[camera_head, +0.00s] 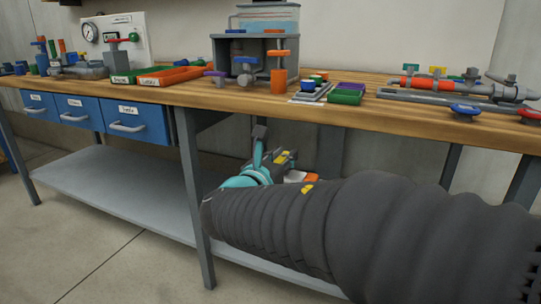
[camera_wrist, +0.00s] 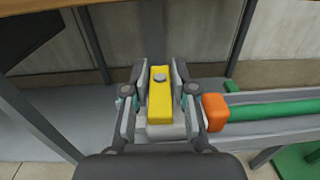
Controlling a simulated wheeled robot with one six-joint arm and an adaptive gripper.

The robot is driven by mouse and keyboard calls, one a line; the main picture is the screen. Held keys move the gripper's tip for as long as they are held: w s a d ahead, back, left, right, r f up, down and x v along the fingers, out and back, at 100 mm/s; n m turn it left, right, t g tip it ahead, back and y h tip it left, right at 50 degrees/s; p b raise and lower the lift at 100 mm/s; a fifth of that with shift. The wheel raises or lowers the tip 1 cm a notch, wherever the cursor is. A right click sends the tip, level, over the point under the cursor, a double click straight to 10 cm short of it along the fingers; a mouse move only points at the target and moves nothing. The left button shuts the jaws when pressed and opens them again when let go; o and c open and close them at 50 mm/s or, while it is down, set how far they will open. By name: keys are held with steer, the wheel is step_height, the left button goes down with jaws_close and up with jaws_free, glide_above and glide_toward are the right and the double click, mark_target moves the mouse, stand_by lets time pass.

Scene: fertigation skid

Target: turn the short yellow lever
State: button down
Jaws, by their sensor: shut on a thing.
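The short yellow lever (camera_wrist: 160,98) points away from me in the middle of the wrist view, with a grey round screw head on its far part. It sits on a pale grey body (camera_wrist: 165,131). My gripper (camera_wrist: 160,78) has one finger on each side of the lever and is shut on it. In the head view my gripper (camera_head: 262,160) is under the bench, above the lower shelf. A small yellow part (camera_head: 282,157) shows beside it there, partly hidden by my arm.
An orange block (camera_wrist: 215,112) stands close to the right of my gripper, with a green pipe (camera_wrist: 270,110) running right. A bench leg (camera_head: 193,190) stands left of my arm. The wooden bench top (camera_head: 215,100) is overhead. The lower shelf (camera_head: 110,185) is clear at left.

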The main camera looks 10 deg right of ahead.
steer(key=m+g+h+p, duration=0.3)
steer(key=g, duration=0.1)
steer(key=shift+w+a+r+h, duration=0.2)
steer(key=shift+r+h, duration=0.05)
steer(key=shift+h, duration=0.05)
steer(key=m+g+h+p, duration=0.2)
steer(key=m+g+p, duration=0.1)
steer(key=p, duration=0.1)
steer(key=shift+g, duration=0.4)
steer(key=m+g+p, duration=0.2)
steer(key=g, duration=0.1)
steer(key=shift+w+m+g+h+p, duration=0.1)
steer(key=shift+m+g+h+p, duration=0.2)
steer(key=shift+h+p, duration=0.1)
steer(key=shift+f+m+g+p, duration=0.2)
steer(key=shift+m+g+p, duration=0.5)
steer(key=shift+m+g, duration=1.1)
steer(key=shift+n+g, duration=0.3)
steer(key=shift+g, duration=0.3)
steer(key=c, duration=1)
jaws_free()
steer(key=shift+d, duration=0.1)
steer(key=shift+c, duration=0.2)
steer(key=shift+n+t, duration=0.3)
steer(key=shift+t, duration=0.2)
